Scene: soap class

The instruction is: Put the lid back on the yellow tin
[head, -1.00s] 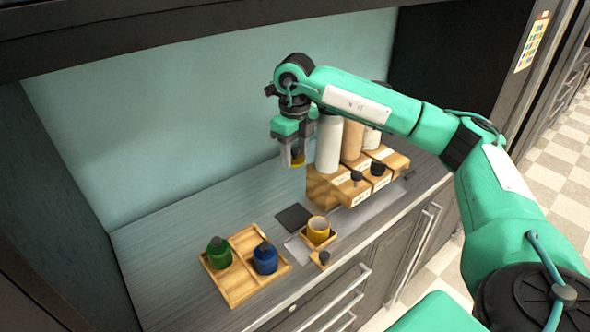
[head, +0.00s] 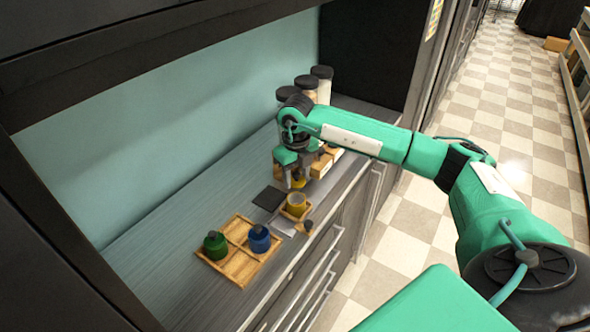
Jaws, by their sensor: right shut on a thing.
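The yellow tin (head: 297,206) stands without its lid in a small wooden tray near the counter's front edge. My right gripper (head: 294,182) points down just above and behind the tin. It is shut on a small yellow piece, which looks like the lid (head: 298,183). The lid is apart from the tin or nearly so; the exact gap is hard to tell. My left gripper is not in view.
A wooden tray (head: 232,268) holds a green tin (head: 215,245) and a blue tin (head: 259,239) to the left. A dark square pad (head: 269,198) lies behind the yellow tin. Tall dark-capped jars (head: 322,84) stand behind my right arm.

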